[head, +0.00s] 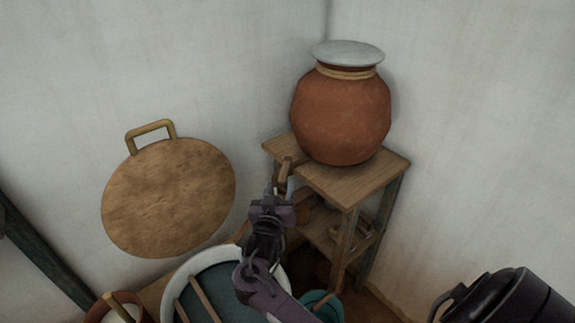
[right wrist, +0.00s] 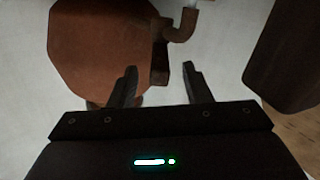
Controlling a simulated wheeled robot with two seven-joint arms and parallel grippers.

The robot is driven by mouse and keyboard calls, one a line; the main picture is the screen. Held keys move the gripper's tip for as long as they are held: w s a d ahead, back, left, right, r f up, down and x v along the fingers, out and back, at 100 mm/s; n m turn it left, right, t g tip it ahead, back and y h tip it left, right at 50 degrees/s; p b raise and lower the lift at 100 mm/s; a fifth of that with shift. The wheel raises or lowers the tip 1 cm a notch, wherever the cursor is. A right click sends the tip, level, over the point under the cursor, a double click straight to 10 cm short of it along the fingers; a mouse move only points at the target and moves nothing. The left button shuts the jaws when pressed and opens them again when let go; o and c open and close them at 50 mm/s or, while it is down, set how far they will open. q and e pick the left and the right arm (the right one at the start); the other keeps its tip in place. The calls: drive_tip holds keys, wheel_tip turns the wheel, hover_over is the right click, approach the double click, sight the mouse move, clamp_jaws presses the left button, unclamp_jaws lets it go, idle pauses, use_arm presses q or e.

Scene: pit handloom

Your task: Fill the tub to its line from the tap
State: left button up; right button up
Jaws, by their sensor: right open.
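The clay pot (head: 340,115) stands on a wooden stand under a pale lid. A brown bent piece (right wrist: 183,27), which looks like the tap, shows beside the pot in the right wrist view; a brown stub shows at the stand's left corner in the head view. My right gripper (head: 272,190) is open and empty in front of that corner; in the wrist view its fingers (right wrist: 160,85) are apart, near the tap's lower end. A white-rimmed round tub (head: 281,262) with a teal inside sits below, partly hidden by my arm. Its line and water level cannot be told. My left gripper is out of view.
The wooden stand (head: 380,172) has a lower shelf holding small items. A small teal vessel (head: 328,309) is right of the tub. A brown pot with pale contents (head: 98,310) is at lower left. A round board (head: 168,198) leans on the wall.

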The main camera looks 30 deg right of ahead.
sight(284, 175)
drive_tip(key=shift+w+d+r, duration=0.2)
drive_tip(key=shift+r, duration=0.15)
drive_tip(key=p+x, duration=0.1)
drive_tip(key=x, duration=0.2)
drive_tip(key=shift+w+r, duration=0.1)
drive_tip(key=shift+r, duration=0.1)
drive_tip(key=shift+w+d+f, duration=0.3)
drive_tip(key=shift+w+d, duration=0.45)
drive_tip(key=shift+d, duration=0.05)
drive_tip(key=shift+r, duration=0.1)
drive_tip(key=shift+d, duration=0.1)
drive_tip(key=c, duration=0.5)
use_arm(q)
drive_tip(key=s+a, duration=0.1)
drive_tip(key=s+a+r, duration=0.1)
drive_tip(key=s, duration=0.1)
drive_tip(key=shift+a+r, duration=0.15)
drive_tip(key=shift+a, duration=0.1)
use_arm(e)
clamp_jaws()
